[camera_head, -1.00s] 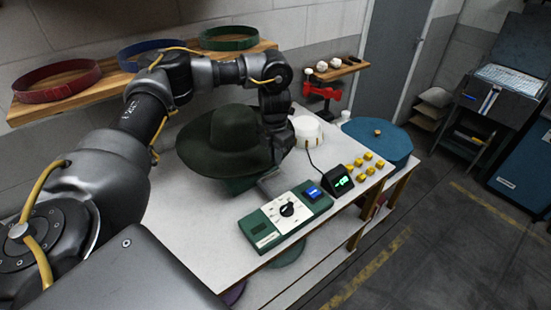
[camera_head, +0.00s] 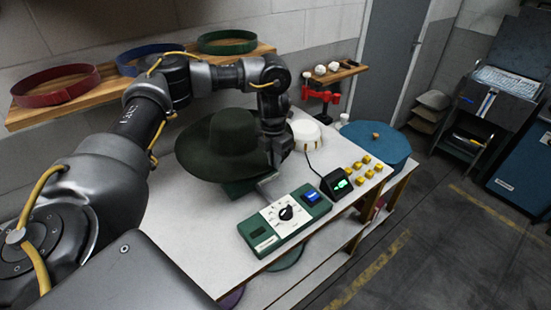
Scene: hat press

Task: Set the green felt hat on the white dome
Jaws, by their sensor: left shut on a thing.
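The green felt hat (camera_head: 222,137), dark green with a wide brim and a round crown, sits upright over the left part of the bench, above a green block-like thing (camera_head: 238,188) that it mostly hides. My left gripper (camera_head: 276,162) is at the right side of the hat, shut on its brim; the fingertips are small and partly unclear. The white dome (camera_head: 306,132) stands on the bench just to the right of the hat and gripper, with nothing on it. My right gripper is not in view.
A green control box (camera_head: 262,234) with a dial, a small display (camera_head: 338,181) and several yellow pieces (camera_head: 364,170) lie along the bench's front. A blue round lidded thing (camera_head: 376,142) stands right of the dome. A wooden shelf (camera_head: 100,93) with coloured bands runs along the wall.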

